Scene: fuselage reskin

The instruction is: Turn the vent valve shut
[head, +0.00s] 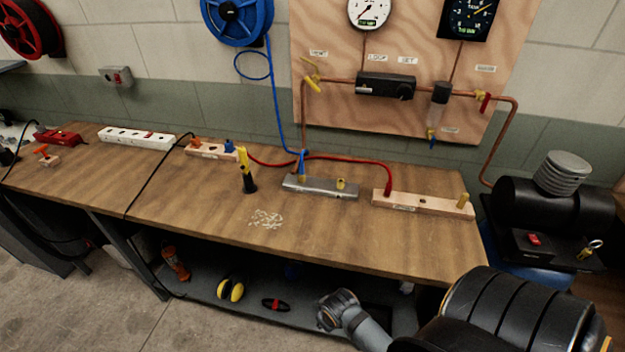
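The vent valve (313,84) appears to be the one with a yellow lever at the left end of the copper pipe on the plywood panel. Its lever slants down to the right, and a small label, hard to read, sits above it. Whether it is open or shut cannot be told from here. Parts of my own arm fill the bottom right, well below and away from the panel. Neither of my grippers can be made out in the head view.
The panel (420,122) also holds gauges, a black regulator (386,86) and a red-handled valve (485,102). The wooden bench (330,225) in front carries wooden blocks, a metal manifold (320,188), hoses and a yellow-black tool (245,170). A black compressor (555,205) stands right.

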